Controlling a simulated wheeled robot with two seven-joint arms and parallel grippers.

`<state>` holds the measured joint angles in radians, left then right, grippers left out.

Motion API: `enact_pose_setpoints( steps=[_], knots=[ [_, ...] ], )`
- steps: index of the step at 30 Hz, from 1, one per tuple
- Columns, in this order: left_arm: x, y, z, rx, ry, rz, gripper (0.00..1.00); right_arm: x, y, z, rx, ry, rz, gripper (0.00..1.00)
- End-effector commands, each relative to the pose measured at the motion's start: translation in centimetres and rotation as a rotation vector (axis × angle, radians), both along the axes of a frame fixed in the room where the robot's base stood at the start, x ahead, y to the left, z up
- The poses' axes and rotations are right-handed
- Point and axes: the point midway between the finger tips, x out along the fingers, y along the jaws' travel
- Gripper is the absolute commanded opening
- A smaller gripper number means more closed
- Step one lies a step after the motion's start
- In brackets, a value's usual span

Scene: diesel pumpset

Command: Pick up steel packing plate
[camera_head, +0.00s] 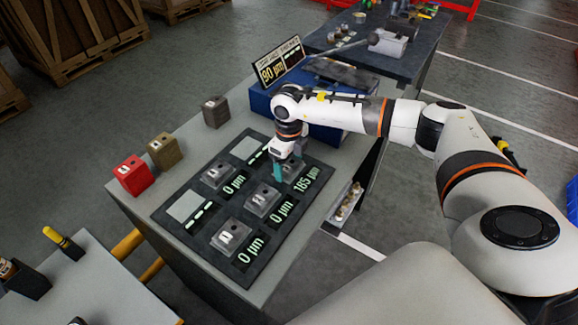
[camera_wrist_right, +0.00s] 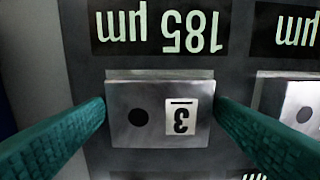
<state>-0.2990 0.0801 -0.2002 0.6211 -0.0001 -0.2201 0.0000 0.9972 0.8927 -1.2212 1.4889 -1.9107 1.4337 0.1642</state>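A grey steel plate (camera_wrist_right: 158,112) with a dark round hole and a label "3" sits beside the "185 µm" readout in the right wrist view. In the head view this plate (camera_head: 293,172) is partly hidden by my right gripper (camera_head: 286,170), which points down at it. In the wrist view the teal fingers of the right gripper (camera_wrist_right: 160,112) stand at the plate's two sides, with no clear gap; whether they press on it cannot be told. Similar steel plates (camera_head: 216,177), (camera_head: 263,200), (camera_head: 232,238) sit by "0 µm" readouts on the dark board (camera_head: 175,222). My left gripper is not in view.
Red (camera_head: 133,175), olive (camera_head: 165,151) and dark grey (camera_head: 215,111) blocks stand along the table's left and back edge. A blue box with a "90 µm" sign (camera_head: 277,64) stands behind the board. A small tray (camera_head: 344,202) is at the right edge.

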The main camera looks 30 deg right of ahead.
Motion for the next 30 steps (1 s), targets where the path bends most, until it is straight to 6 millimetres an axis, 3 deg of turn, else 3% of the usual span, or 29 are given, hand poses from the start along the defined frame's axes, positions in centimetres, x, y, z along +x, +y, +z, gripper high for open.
enact_pose_setpoints(
  steps=[2,9,19,30],
  knots=[
    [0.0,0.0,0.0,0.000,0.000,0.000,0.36,0.0,0.0,0.0,0.000,0.000,0.000,0.66],
    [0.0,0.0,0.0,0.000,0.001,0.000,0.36,0.0,0.0,0.1,0.000,0.000,0.000,0.27],
    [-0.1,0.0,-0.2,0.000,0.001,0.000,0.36,0.2,0.0,1.0,0.001,-0.005,0.000,0.27],
    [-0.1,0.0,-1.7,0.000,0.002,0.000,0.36,0.1,0.0,7.7,0.001,-0.007,0.000,0.27]
  ],
)
